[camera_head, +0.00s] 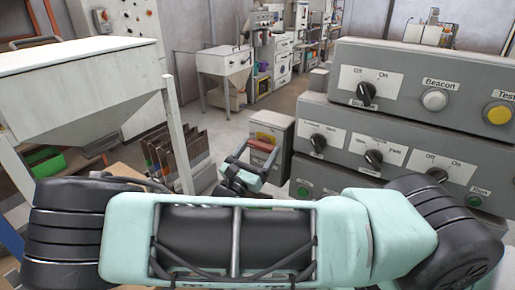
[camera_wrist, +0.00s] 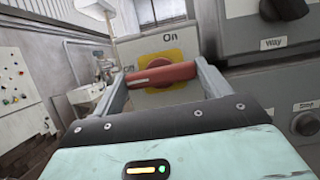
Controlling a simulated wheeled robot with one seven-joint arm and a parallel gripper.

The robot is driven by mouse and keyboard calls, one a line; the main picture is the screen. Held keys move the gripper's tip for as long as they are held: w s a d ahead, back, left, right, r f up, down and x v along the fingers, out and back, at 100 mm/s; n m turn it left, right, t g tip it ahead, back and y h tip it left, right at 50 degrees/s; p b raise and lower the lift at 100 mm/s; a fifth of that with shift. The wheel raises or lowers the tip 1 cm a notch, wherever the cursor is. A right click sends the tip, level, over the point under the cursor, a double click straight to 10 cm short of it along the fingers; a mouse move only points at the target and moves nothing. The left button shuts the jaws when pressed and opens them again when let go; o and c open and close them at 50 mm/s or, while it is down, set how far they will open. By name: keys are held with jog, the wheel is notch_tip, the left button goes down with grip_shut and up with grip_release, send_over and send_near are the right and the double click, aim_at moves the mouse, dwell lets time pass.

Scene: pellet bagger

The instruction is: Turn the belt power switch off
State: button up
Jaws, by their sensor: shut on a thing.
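The belt power switch is a red handle (camera_wrist: 160,75) on a yellow plate (camera_wrist: 172,60), mounted on a grey box. The word "On" stands above the plate in the wrist view. The handle lies roughly crosswise there, slightly tilted. In the head view the grey switch box (camera_head: 283,130) stands beyond my arm, with the red handle (camera_head: 263,145) in front of its yellow plate. My gripper (camera_wrist: 161,78) is shut on the handle, one finger at each end. It also shows in the head view (camera_head: 257,156). Lettering below the handle is hidden by my gripper.
A large grey control panel (camera_head: 410,115) with several black knobs and push buttons stands close on the right of the switch box. A white hopper (camera_head: 80,80) on legs stands on the left. Brown flat boards (camera_head: 180,155) lean behind it. Open floor (camera_head: 225,120) lies behind.

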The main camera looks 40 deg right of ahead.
jog(key=o, duration=1)
jog(key=b+v, duration=0.5)
jog(key=v, duration=1.2)
jog(key=shift+s+a+b, duration=0.1)
jog(key=shift+a+b, duration=0.1)
jog(key=shift+b, duration=0.2)
